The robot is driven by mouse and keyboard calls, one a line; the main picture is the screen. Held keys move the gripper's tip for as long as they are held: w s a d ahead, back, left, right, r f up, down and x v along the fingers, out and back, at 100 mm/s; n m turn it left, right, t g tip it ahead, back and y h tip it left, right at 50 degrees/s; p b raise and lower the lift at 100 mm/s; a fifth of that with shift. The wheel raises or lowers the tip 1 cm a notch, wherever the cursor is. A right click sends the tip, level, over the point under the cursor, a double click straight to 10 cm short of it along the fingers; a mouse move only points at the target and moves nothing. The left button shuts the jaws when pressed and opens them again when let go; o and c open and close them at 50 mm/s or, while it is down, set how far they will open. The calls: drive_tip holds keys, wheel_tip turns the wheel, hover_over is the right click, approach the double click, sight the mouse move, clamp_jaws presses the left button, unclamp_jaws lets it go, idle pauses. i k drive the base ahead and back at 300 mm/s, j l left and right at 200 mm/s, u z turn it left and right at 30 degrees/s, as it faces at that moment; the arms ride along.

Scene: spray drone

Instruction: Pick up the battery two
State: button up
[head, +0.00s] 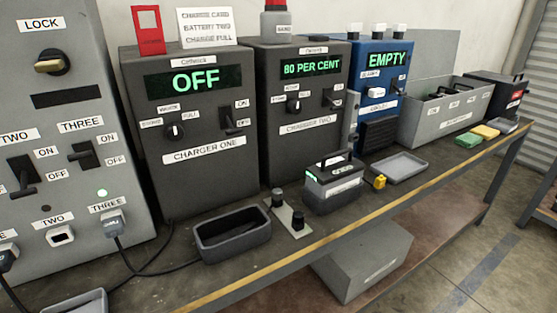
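A dark battery-like block (333,187) with a black top handle and a pale label with green marks stands upright on the bench, in front of charger two (302,152). Its label is too small to read, so I cannot tell for sure that it is battery two. Charger two shows "80 PER CENT". A white card (207,28) on top of charger one (190,130) reads "CHARGE CARD, BATTERY TWO, CHARGE FULL". Charger one shows "OFF". My gripper is not in view.
On the bench (330,228), a black tray (233,241) and a plate with two dark posts (288,215) lie left of the block. A yellow connector (379,182) and grey tray (400,167) lie right. A blue unit (379,80) shows "EMPTY". A grey bin (445,118) stands beyond.

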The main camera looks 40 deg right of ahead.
sight(325, 180)
drive_tip(key=z, duration=0.85)
